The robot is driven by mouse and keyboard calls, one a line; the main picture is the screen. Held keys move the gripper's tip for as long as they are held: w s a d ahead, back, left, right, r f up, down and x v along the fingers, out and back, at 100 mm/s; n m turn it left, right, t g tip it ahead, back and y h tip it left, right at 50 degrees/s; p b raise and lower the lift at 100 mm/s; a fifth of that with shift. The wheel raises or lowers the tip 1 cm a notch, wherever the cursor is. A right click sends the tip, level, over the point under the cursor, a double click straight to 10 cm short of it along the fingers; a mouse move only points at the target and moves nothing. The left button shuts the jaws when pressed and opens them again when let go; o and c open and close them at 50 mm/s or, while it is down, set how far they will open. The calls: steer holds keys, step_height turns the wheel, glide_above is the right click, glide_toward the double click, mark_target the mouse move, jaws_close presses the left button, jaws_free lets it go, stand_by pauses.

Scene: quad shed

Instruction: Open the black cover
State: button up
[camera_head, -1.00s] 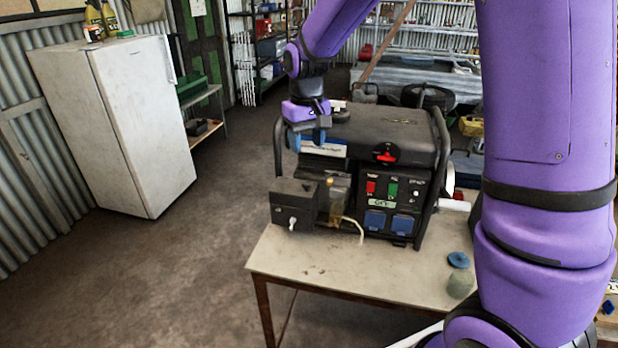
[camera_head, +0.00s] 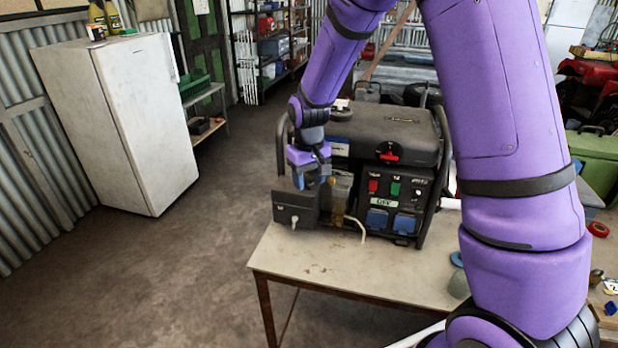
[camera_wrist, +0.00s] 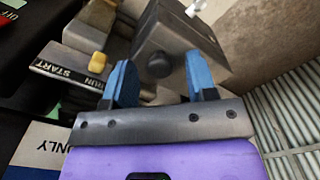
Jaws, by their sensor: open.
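The black cover (camera_head: 294,210) is a dark boxy housing at the front left of the generator (camera_head: 400,140), which stands on a table. A pale knob or fitting shows on its front. In the wrist view the cover (camera_wrist: 190,42) stands tilted ahead of the fingers, with a round black knob (camera_wrist: 159,65) on its near face. My gripper (camera_head: 311,180) is just above and behind the cover in the head view. In the wrist view its blue fingers (camera_wrist: 160,80) are apart, one either side of the black knob. I cannot tell whether they touch it. The cover looks shut.
A yellow lever (camera_wrist: 98,62) and a START/RUN plate (camera_wrist: 70,75) lie beside the fingers. The table front (camera_head: 340,270) is mostly clear. A white fridge (camera_head: 130,120) stands left across open floor.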

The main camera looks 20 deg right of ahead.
mark_target(284, 185)
jaws_close()
steer(key=shift+w+a+r+g+h, duration=0.4)
steer(key=shift+a+r+g+h, duration=0.1)
steer(key=shift+a+r+h, duration=0.15)
steer(key=shift+w+a+r+g+h, duration=0.4)
steer(key=shift+a+r+g+h, duration=0.15)
steer(key=shift+h, duration=0.2)
steer(key=shift+w+a+r+g+h, duration=0.6)
steer(key=shift+a+h, duration=0.1)
steer(key=shift+h, duration=0.2)
steer(key=shift+w+a+r+g+h, duration=0.4)
steer(key=shift+w+a+g+h, duration=0.15)
steer(key=shift+a+h, duration=0.25)
